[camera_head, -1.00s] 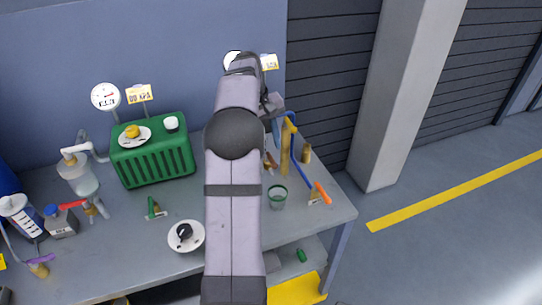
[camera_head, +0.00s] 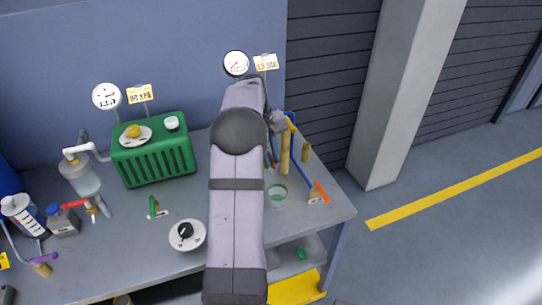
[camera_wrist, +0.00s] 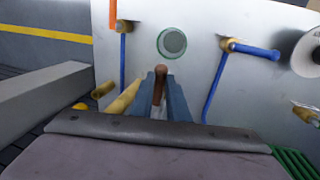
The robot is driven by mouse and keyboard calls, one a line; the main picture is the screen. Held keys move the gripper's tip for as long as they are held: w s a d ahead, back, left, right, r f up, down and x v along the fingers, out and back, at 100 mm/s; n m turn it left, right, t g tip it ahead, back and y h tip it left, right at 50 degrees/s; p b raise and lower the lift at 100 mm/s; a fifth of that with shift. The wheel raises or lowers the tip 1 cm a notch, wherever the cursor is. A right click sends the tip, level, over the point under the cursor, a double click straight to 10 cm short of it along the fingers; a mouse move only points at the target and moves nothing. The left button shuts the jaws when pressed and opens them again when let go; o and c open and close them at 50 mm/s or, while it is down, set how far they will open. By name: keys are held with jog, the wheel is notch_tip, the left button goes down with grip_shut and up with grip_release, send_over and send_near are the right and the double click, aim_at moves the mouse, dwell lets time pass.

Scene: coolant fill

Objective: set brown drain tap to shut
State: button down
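The brown drain tap handle (camera_wrist: 160,73) shows in the wrist view, between and just past the fingertips of my gripper (camera_wrist: 164,84). One blue-grey finger lies on each side of it, close in. Whether both fingers press on the handle cannot be told. The tap's body is mostly hidden by the fingers, so its setting is unclear. In the head view my own arm covers most of this spot.
A green-rimmed glass (camera_head: 277,192) stands near the tap. A brass post (camera_head: 285,152) and an orange-handled tap (camera_head: 321,192) are to the right. A green radiator box (camera_head: 153,150) and a black-knobbed dial (camera_head: 186,235) are left of my arm.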

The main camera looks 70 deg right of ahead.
jog(key=shift+w+r+m+p, duration=0.1)
jog(key=shift+m+p, duration=0.2)
jog(key=shift+w+d+m+y+p, duration=0.1)
jog(key=shift+w+m+y+p, duration=0.55)
jog(key=shift+m+p, duration=1.55)
jog(key=shift+w+d+m+y+p, duration=0.1)
jog(key=shift+w+m+y+p, duration=0.2)
jog(key=shift+w+m+p, duration=1.85)
jog(key=shift+s+d+m+y+p, duration=0.1)
jog(key=shift+s+m+y+p, duration=0.65)
jog(key=shift+m, duration=2.7)
jog(key=shift+w+p, duration=0.5)
jog(key=shift+p, duration=0.05)
jog(key=c, duration=1.7)
grip_release()
jog(key=shift+a, duration=0.15)
